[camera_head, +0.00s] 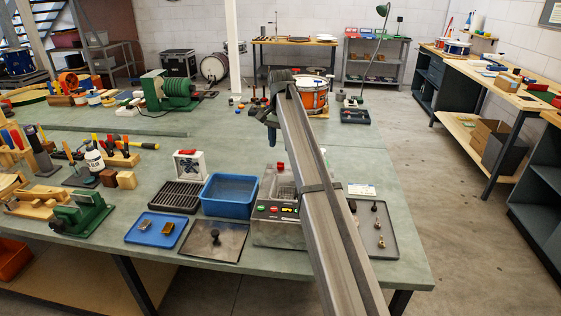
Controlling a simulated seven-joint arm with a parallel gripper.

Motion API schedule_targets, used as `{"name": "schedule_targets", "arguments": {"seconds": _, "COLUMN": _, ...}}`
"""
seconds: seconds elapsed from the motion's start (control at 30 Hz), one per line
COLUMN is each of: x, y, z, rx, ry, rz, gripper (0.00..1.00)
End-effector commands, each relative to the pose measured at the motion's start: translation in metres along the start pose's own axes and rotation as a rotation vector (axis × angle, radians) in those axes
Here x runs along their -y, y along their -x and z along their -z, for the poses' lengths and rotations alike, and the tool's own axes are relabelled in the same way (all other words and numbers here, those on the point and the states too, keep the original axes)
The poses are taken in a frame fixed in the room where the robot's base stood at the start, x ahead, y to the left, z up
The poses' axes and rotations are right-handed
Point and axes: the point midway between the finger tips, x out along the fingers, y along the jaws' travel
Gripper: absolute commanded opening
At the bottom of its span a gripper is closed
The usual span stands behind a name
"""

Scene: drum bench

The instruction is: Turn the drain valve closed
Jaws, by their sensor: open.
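My gripper (272,138) hangs at the end of my arm above the middle of the bench, pointing down. It is open, with nothing visible between its fingers, and it is apart from the things below. I cannot tell for sure which part is the drain valve. A small red knob (281,165) shows beside my arm, at the back of a grey unit. A white frame with a red and dark fitting (189,166) stands behind a black slotted rack. A blue tub (229,194) stands to the right of that rack. My arm hides part of the grey unit.
A blue tray (156,230), a metal plate with a black knob (214,240) and a grey tray (378,229) lie nearby. An orange drum (310,98) stands farther back.

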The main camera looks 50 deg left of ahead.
Motion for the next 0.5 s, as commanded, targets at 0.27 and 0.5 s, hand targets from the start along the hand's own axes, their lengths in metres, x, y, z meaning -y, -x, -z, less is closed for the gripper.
{"name": "schedule_targets", "arguments": {"seconds": 0.27, "x": -0.001, "y": -0.047, "z": -0.001, "rx": 0.001, "ry": 0.0, "rz": -0.001, "gripper": 0.53}}
{"name": "schedule_targets", "arguments": {"seconds": 0.5, "x": 0.0, "y": -0.071, "z": 0.0, "rx": 0.0, "ry": 0.0, "rz": 0.0, "gripper": 0.53}}
